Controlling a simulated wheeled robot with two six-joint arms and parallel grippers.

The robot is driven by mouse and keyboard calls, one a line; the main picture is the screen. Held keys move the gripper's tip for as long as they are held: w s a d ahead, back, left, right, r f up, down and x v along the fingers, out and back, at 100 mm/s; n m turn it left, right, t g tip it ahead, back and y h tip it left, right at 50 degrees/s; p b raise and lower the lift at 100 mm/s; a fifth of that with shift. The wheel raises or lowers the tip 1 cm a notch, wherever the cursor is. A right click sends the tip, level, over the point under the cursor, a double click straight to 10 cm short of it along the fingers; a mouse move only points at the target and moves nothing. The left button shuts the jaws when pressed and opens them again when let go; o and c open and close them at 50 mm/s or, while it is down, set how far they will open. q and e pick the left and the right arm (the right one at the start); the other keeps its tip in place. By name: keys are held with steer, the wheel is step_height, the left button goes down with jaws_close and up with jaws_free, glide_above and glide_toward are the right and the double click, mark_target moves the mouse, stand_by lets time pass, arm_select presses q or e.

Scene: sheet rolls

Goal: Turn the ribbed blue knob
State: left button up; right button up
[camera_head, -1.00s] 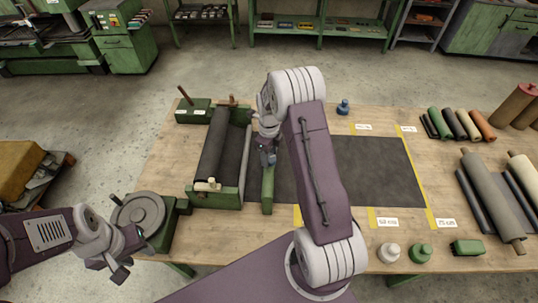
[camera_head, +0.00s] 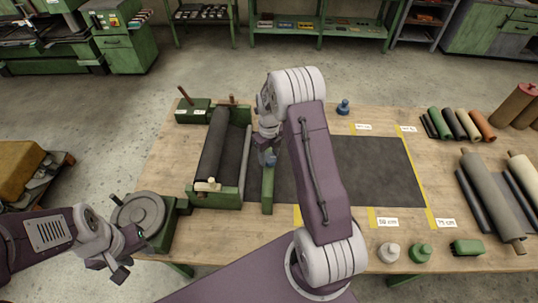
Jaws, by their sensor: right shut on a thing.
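A small blue knob (camera_head: 270,161) shows at the top of the upright green bar (camera_head: 267,191) beside the roller unit. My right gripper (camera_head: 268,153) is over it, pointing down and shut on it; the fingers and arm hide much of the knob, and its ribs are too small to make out. My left gripper (camera_head: 118,267) hangs at the lower left, near the grey handwheel (camera_head: 138,211) and away from the knob. Its fingers look spread and empty.
The green roller unit (camera_head: 216,196) stands left of the bar, with a dark sheet (camera_head: 375,172) to the right. A separate blue piece (camera_head: 343,107) stands at the table's back. Rolls (camera_head: 489,200) lie at right; white (camera_head: 389,252) and green pieces (camera_head: 420,253) stand in front.

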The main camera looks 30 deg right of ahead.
mark_target(269, 157)
steer(key=shift+w+r, duration=0.15)
steer(key=o, duration=1.3)
steer(key=shift+o, duration=0.3)
step_height(269, 157, up, 9)
steer(key=b, duration=0.2)
